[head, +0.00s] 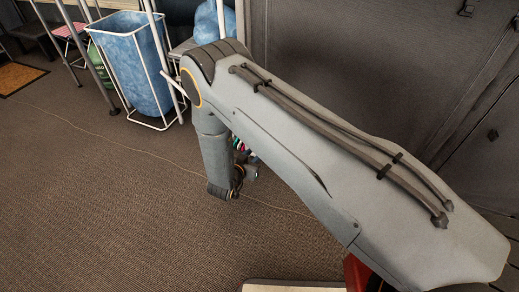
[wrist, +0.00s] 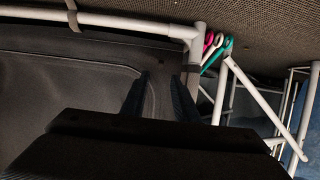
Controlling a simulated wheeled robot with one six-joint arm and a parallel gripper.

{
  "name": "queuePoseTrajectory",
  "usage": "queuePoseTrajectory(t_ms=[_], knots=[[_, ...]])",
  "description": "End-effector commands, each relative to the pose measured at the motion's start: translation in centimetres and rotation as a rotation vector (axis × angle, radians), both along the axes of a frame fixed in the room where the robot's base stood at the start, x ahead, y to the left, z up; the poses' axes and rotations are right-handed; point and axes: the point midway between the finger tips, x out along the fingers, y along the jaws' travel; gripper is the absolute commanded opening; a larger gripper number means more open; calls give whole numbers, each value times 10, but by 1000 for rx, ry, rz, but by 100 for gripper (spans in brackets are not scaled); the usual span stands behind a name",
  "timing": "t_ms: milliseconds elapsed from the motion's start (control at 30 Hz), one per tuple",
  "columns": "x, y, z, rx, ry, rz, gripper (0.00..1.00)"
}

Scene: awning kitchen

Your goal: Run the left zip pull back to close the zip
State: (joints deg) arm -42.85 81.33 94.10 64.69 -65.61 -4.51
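My gripper (wrist: 163,82) shows in the wrist view with its two dark fingers apart and nothing visible between them. It faces a dark grey fabric panel (wrist: 60,85) with a curved seam. I cannot make out the left zip pull or tell whether that seam is the zip. In the head view a dark grey panel (head: 345,45) stands behind my arm, with a small black tab (head: 493,135) on it at the right; I cannot tell what the tab is. My arm hides much of the panel's lower part, and the gripper is too obscured there to read.
A white pole (wrist: 110,19) crosses the top of the wrist view, with pink, white and green hooks (wrist: 215,48) at its corner joint. A blue bag in a white frame (head: 137,62) stands at the upper left of the head view. The brown carpet (head: 95,190) at left is mostly clear.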

Motion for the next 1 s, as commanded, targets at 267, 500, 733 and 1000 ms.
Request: queuePoseTrajectory(t_ms=[267, 500, 733, 1000], knots=[[38, -14, -19, 2, 0, -2, 27], [57, -21, -26, 2, 2, 0, 27], [59, -21, -26, 1, 2, 1, 27], [59, -21, -26, 1, 2, 2, 0]])
